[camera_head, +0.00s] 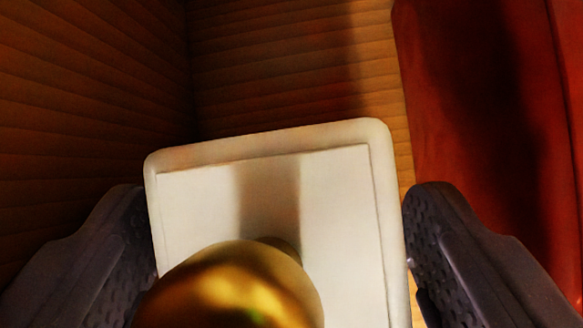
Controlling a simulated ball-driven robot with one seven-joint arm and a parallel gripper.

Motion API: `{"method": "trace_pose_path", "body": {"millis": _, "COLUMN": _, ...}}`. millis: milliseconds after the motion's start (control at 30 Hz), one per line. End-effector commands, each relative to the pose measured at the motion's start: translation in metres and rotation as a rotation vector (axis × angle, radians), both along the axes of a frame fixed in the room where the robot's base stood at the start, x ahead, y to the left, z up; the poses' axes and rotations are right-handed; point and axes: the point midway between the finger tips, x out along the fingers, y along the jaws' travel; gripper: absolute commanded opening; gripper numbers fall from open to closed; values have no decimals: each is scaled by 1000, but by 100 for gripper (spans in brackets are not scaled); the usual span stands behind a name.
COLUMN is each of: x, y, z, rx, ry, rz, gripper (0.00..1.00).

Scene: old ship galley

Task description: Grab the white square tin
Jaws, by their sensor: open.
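The white square tin (335,195) shows in the head camera view at the lower middle, seen from above, with a pale raised rim and a flat top. Its lower part runs out of the picture. My gripper (272,245) is open, with one dark textured finger on each side of the tin. The left finger overlaps or sits very close to the tin's left side, and the right finger is close to its right side; I cannot tell whether either touches. A round golden shape (240,285) covers the lower middle of the tin's top; I cannot tell whether it is attached.
Brown wooden planks (280,60) lie behind the tin, and a darker plank surface (90,90) is on the left. A red surface (490,110) runs along the right side. The space just beyond the tin looks clear.

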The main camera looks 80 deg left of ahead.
Motion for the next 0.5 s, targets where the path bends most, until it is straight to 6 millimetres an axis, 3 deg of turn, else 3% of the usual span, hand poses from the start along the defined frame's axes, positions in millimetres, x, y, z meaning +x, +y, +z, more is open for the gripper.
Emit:
{"method": "trace_pose_path", "body": {"millis": 100, "x": 0, "y": 0, "z": 0, "rx": 0, "ry": -1, "rz": 0, "gripper": 83}}
{"method": "trace_pose_path", "body": {"millis": 133, "x": 0, "y": 0, "z": 0, "rx": 0, "ry": -1, "rz": 0, "gripper": 78}}
{"method": "trace_pose_path", "body": {"millis": 333, "x": 0, "y": 0, "z": 0, "rx": 0, "ry": -1, "rz": 0, "gripper": 34}}
{"method": "trace_pose_path", "body": {"millis": 500, "x": 0, "y": 0, "z": 1, "rx": 0, "ry": -1, "rz": -1, "gripper": 33}}
